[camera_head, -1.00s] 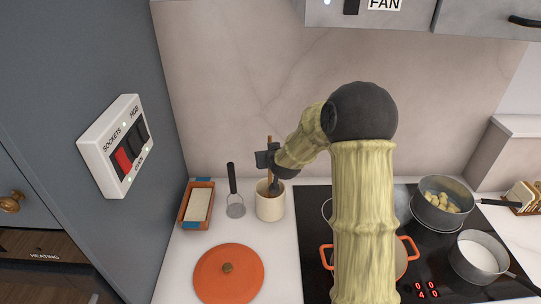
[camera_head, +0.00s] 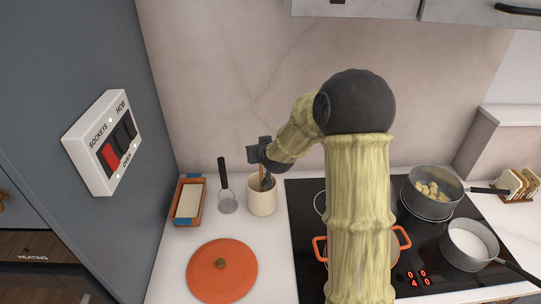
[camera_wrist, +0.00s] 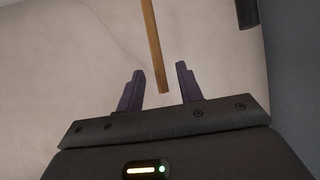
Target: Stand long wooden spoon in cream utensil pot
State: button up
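The long wooden spoon (camera_head: 262,173) stands in the cream utensil pot (camera_head: 262,202), its handle rising out of the mouth close to my gripper. My gripper (camera_head: 259,151) is above the pot. In the wrist view my gripper (camera_wrist: 160,68) is open, and the end of the wooden handle (camera_wrist: 153,40) shows in the gap between the fingers, touching neither. The spoon's lower end is hidden inside the pot. Something dark shows at the pot's mouth; I cannot tell what it is.
A black-handled utensil (camera_head: 225,185) stands just left of the pot, beside an orange-and-blue dish (camera_head: 178,213). An orange lid (camera_head: 222,270) lies in front. The hob (camera_head: 300,210) with several pans is at the right. The wall is close behind.

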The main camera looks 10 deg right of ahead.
jog(key=b+v, duration=0.3)
jog(key=v, duration=1.2)
jog(key=shift+s, duration=0.2)
jog(key=shift+r, duration=0.1)
dwell(0.5)
jog(key=s+f+g, duration=0.9)
jog(key=s+f, duration=0.5)
jog(key=s, duration=0.4)
jog(key=shift+f, duration=0.1)
